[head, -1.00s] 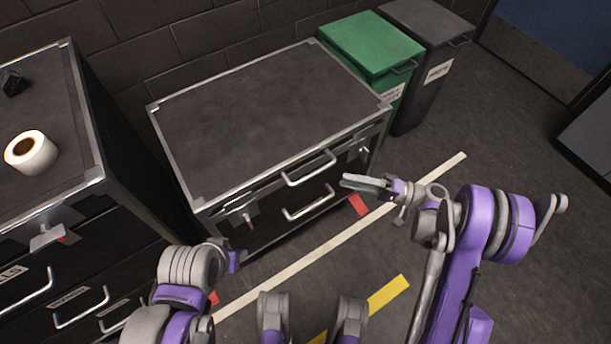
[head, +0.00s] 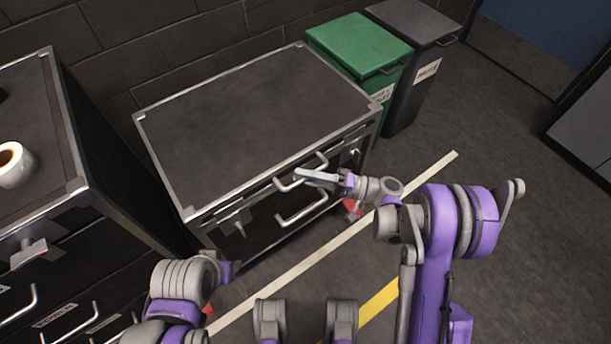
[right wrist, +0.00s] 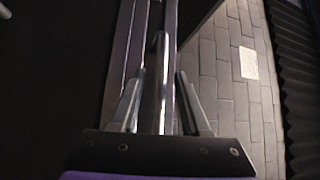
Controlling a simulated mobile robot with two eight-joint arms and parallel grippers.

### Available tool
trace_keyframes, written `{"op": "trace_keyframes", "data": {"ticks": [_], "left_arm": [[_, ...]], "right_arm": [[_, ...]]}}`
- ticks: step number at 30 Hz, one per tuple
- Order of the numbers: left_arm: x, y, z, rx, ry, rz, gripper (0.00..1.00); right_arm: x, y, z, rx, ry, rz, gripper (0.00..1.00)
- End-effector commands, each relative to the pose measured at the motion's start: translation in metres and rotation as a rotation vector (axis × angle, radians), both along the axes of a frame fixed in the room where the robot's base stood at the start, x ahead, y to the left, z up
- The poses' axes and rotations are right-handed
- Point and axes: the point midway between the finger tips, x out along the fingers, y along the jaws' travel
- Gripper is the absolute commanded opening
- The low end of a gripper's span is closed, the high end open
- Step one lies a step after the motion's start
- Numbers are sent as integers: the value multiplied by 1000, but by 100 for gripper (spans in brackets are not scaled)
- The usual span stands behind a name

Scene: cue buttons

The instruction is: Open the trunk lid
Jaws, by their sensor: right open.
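The black trunk (head: 196,229) with metal edging stands in the middle of the head view. Its lid (head: 250,120) lies flat and closed. The lid handle (head: 283,187) is a metal bar on the front edge, partly covered by my gripper; a second handle (head: 303,217) sits lower on the front. My right gripper (head: 303,176) is open at the lid handle. In the right wrist view a metal bar (right wrist: 159,75) runs between the two open fingers of this gripper (right wrist: 160,100), which look apart from it.
A dark cabinet (head: 62,135) with a white roll (head: 16,168) on top stands left of the trunk. A green bin (head: 355,40) and a grey bin (head: 410,22) stand at the trunk's right.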

Motion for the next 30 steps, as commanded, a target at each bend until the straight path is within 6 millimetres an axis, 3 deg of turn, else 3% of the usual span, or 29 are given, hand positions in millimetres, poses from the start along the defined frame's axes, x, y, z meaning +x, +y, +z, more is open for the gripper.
{"op": "trace_keyframes", "data": {"ticks": [5, 13, 30], "left_arm": [[0, 0, 0, 0, 0, 0, 50], [0, 0, 0, 0, 0, 0, 50], [0, 0, 0, 0, 0, 0, 50]], "right_arm": [[0, 0, 0, 0, 0, 0, 46], [0, 0, 0, 0, 0, 0, 1], [0, 0, 0, 1, 0, 0, 0]]}}
